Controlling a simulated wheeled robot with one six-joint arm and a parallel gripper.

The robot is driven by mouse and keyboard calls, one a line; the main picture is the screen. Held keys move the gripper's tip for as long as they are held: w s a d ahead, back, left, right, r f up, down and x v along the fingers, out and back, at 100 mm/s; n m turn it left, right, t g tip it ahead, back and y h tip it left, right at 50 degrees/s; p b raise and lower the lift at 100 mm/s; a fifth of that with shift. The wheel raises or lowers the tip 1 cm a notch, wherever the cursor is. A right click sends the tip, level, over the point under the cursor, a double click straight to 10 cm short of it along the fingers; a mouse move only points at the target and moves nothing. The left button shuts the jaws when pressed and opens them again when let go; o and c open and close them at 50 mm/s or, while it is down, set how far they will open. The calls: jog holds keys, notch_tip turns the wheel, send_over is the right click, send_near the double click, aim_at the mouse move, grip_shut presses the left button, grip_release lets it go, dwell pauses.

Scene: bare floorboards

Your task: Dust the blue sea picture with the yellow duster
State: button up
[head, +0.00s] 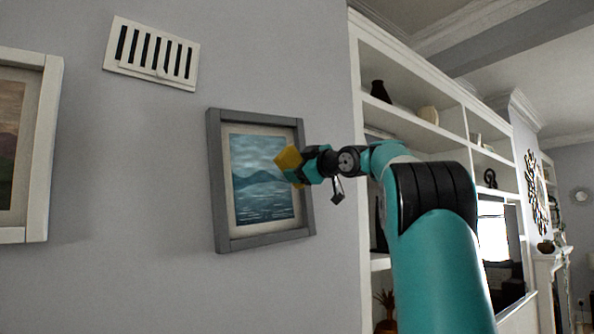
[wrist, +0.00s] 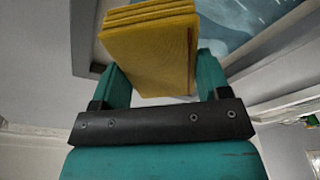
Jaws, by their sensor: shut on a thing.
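The blue sea picture (head: 262,200) hangs on the grey wall in a grey frame with a pale mat. Part of its blue print (wrist: 240,25) and frame shows at the top of the wrist view. My gripper (head: 303,166) is shut on the yellow duster (head: 288,163), a block with layered edges in the wrist view (wrist: 150,55). The duster is in front of the upper right part of the picture. I cannot tell whether it touches the surface. My gripper hides a bit of the frame's right side.
A white-framed picture (head: 52,150) hangs at the left, and a white vent (head: 152,53) is above. White shelves (head: 440,115) with a dark vase (head: 380,91) stand to the right, behind my arm. The wall below the sea picture is clear.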

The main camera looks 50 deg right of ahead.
jog(key=shift+s+a+b, duration=0.2)
jog(key=shift+s+b, duration=0.15)
jog(key=shift+s, duration=0.4)
jog(key=shift+s+a+b, duration=0.2)
jog(key=shift+s+b, duration=0.15)
jog(key=shift+s, duration=0.35)
